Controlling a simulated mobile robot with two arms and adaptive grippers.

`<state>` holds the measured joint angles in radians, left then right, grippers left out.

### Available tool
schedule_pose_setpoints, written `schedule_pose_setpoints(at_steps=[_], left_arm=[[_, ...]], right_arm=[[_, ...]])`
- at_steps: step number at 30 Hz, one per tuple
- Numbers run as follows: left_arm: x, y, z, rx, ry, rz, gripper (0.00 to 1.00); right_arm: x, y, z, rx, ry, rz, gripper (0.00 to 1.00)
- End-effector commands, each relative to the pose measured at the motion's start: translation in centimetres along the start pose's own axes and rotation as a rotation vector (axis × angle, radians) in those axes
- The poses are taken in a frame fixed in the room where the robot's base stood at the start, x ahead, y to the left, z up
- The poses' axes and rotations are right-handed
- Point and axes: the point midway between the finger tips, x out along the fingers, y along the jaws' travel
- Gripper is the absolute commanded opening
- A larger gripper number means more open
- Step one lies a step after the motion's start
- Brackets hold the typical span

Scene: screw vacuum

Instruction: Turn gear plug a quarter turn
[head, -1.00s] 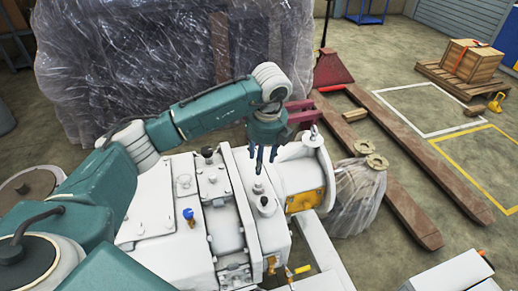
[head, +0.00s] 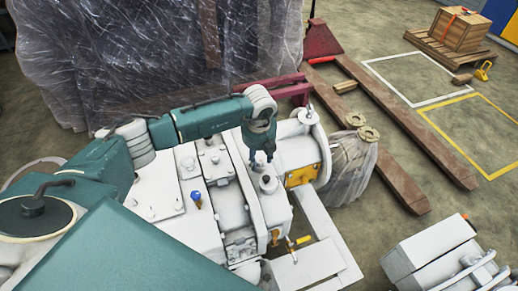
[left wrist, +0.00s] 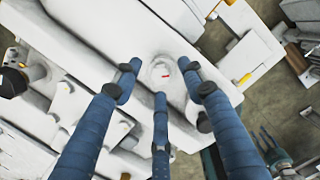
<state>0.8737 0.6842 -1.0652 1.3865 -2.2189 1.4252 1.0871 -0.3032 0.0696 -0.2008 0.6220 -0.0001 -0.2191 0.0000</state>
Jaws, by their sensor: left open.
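The gear plug (head: 268,185) looks like a small dark-topped round cap on the white machine (head: 170,225). My left gripper (head: 262,160) is just above it, open and pointing down, with its fingers partly in front of the cap. In the left wrist view the plug (left wrist: 162,72) is a pale round cap with a red mark, lying between the spread blue fingertips of my left gripper (left wrist: 163,88). I cannot tell if any finger touches it. What looks like my right gripper (left wrist: 272,148) shows small at the lower right of that view, its opening unclear.
A blue-topped fitting (head: 195,199) and a yellow handle (head: 300,240) stand on or beside the machine. A flanged drum with a yellow plate (head: 301,176) is right of the plug. A plastic-wrapped load (head: 140,60) stands behind.

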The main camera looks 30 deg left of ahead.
Motion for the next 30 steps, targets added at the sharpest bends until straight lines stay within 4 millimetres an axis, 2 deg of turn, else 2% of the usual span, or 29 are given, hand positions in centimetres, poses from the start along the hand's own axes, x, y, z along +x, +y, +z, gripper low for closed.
schedule_pose_setpoints(at_steps=[3,11,17,18,23,30], left_arm=[[0.5,0.0,0.0,0.0,-0.001,-0.001,0.41],[0.6,0.0,0.0,0.0,-0.001,0.0,0.41],[0.6,0.0,0.0,0.0,-0.001,0.0,0.01],[0.6,0.0,0.0,0.0,-0.001,-0.001,0.0],[0.5,-0.1,0.1,-0.028,-0.002,0.003,0.0],[0.5,-0.1,0.1,-0.391,-0.001,0.056,0.0]], right_arm=[[-0.2,-0.4,0.7,-0.003,-0.011,-0.005,0.4],[-0.1,0.7,0.5,-0.006,-0.009,0.007,0.4],[-0.1,1.2,0.1,-0.003,-0.003,0.013,0.4],[-0.1,1.3,0.0,-0.003,-0.002,0.014,0.4],[-0.2,1.3,0.0,-0.002,-0.001,0.014,0.4],[-0.6,1.3,-0.1,-0.002,-0.001,0.014,0.4]])
